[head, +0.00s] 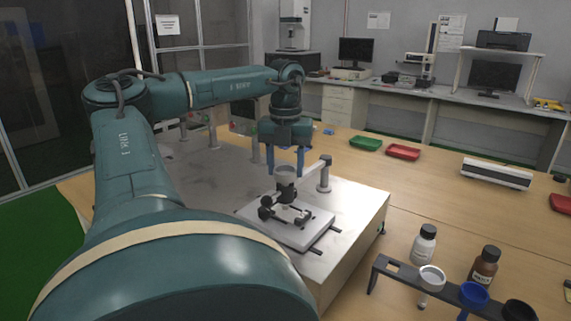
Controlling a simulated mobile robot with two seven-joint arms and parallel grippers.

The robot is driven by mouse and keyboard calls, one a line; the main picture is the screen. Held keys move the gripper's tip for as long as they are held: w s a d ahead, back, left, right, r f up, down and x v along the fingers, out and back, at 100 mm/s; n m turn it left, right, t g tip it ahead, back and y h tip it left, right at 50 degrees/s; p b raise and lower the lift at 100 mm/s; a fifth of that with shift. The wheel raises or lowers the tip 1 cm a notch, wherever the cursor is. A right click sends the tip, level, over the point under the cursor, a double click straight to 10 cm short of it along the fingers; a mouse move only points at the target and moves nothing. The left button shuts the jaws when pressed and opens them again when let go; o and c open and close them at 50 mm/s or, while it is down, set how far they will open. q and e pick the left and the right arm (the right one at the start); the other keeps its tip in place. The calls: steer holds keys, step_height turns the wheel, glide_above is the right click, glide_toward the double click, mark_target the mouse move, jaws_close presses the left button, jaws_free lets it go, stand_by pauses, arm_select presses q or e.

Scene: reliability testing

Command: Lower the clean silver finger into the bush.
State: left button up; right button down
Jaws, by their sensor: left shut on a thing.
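My left gripper (286,160) points straight down over the metal-topped bench. It is shut on the silver finger (286,173), whose pale grey cup-shaped top shows between the fingertips. The finger's lower part is hidden. Just below it is a black fixture (267,212) with knobs, on a light base plate (300,236); the bush appears to be the dark round part (287,191) under the finger. I cannot tell whether the finger's tip is inside the bush or above it. My right gripper is not in view.
A grey post with an arm (324,175) stands close right of the gripper. A dark rack (398,275) at front right holds a pale cup-topped piece (431,277), a blue one (473,293) and a black one. Two bottles (424,243) (484,265) stand behind it. Green and red trays (366,144) (403,152) lie farther back.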

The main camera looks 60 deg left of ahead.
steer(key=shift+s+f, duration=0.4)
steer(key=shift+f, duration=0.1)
arm_select(q)
steer(key=o, duration=1.1)
steer(key=shift+o, duration=0.5)
steer(key=o, duration=0.5)
steer(key=shift+c, duration=0.2)
steer(key=shift+r, duration=0.1)
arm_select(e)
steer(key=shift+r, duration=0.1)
arm_select(q)
step_height(320, 180, up, 7)
steer(key=p, duration=0.6)
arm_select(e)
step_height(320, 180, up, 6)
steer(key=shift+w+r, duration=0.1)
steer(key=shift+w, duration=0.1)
